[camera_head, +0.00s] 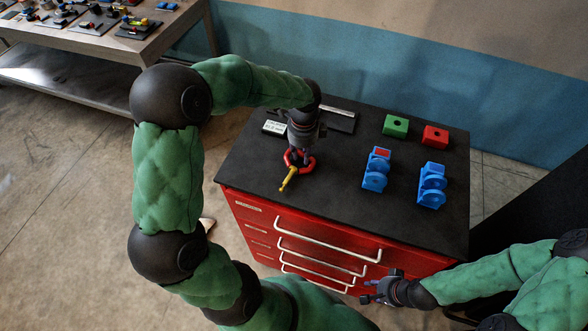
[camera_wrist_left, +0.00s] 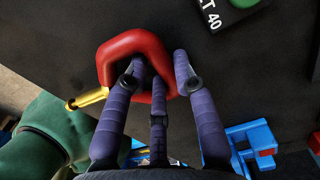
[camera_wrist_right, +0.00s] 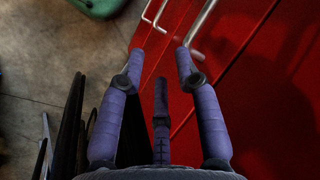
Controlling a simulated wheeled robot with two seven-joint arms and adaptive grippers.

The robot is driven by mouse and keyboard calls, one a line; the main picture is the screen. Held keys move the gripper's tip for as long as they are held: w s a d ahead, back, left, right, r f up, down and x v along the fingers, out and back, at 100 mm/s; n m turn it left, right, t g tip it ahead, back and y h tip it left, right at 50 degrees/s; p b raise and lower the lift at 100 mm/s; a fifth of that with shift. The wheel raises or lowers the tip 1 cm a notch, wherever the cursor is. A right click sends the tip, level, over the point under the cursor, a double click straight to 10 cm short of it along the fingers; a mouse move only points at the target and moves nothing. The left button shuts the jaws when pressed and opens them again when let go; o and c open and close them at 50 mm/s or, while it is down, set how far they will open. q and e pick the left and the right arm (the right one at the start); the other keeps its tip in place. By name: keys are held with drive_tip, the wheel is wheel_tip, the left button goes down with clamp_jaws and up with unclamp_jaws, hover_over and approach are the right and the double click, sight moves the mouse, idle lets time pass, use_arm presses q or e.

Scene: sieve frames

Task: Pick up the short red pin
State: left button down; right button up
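I cannot make out a separate short red pin. A red square patch (camera_head: 383,152) shows on top of the left blue bracket (camera_head: 375,172). A red C-shaped clamp (camera_wrist_left: 120,45) with a gold screw (camera_wrist_left: 87,99) lies on the black cabinet top; in the head view the screw (camera_head: 288,180) points toward the front left. My left gripper (camera_wrist_left: 157,66) is open over the clamp, one side of it between the fingers; contact cannot be told. My right gripper (camera_wrist_right: 159,62) is open and empty, low in front of the red drawers.
A green block (camera_head: 396,125) and a red block (camera_head: 435,135), each with a hole, stand at the back right. A second blue bracket (camera_head: 432,186) is on the right. A label plate (camera_head: 274,127) lies behind the clamp. The front middle of the top (camera_head: 330,205) is clear.

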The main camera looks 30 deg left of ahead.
sight(305, 168)
use_arm(q)
drive_tip(key=shift+r, duration=0.1)
drive_tip(key=shift+r, duration=0.45)
wheel_tip(305, 168, up, 2)
drive_tip(key=shift+r, duration=0.1)
drive_tip(key=s+d+r, duration=0.9)
drive_tip(key=s, duration=0.1)
drive_tip(key=shift+s+d+r+p, duration=0.15)
drive_tip(key=shift+d+r+p, duration=0.15)
drive_tip(key=shift+r, duration=0.1)
